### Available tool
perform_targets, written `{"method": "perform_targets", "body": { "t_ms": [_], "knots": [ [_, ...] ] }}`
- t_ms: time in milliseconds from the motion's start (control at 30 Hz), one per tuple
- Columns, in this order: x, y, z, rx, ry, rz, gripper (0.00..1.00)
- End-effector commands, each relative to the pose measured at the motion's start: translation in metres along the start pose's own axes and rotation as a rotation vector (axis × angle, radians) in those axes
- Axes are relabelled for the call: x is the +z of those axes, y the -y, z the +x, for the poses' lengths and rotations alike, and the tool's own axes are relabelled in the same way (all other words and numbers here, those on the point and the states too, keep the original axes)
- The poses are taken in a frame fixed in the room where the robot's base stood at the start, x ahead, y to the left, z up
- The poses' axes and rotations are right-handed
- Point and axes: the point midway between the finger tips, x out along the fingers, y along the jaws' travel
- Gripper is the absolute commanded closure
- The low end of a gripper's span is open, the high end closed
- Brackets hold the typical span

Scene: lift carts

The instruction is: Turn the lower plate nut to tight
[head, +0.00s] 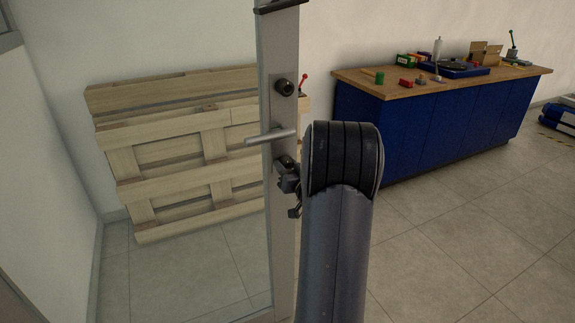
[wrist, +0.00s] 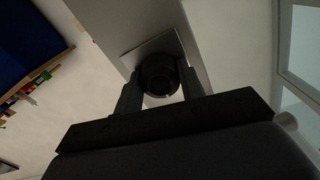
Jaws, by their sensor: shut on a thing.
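The lower plate nut (head: 284,162) is a dark round knob low on the grey upright of a glass door, below the lever handle (head: 270,136). In the wrist view the nut (wrist: 160,74) sits on a square plate (wrist: 150,50), between my two fingers. My gripper (head: 289,183) is at the lower nut and shut on it, one finger on each side (wrist: 160,84). My arm hides part of the gripper in the head view. I cannot read the nut's turn angle. The upper nut (head: 285,87) is a similar dark knob above the handle.
The lever handle sticks out just above my gripper. Wooden pallets (head: 170,191) lean on the wall behind the glass. A blue workbench (head: 440,125) with tools and small items stands at the back right.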

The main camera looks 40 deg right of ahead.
Motion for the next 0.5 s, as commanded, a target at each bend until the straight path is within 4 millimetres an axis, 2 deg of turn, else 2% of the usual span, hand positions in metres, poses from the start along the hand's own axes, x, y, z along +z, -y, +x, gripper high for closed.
{"method": "perform_targets", "body": {
  "t_ms": [500],
  "knots": [
    [0.0007,-0.0001,-0.0001,0.001,0.001,0.056,0.86]
  ]
}}
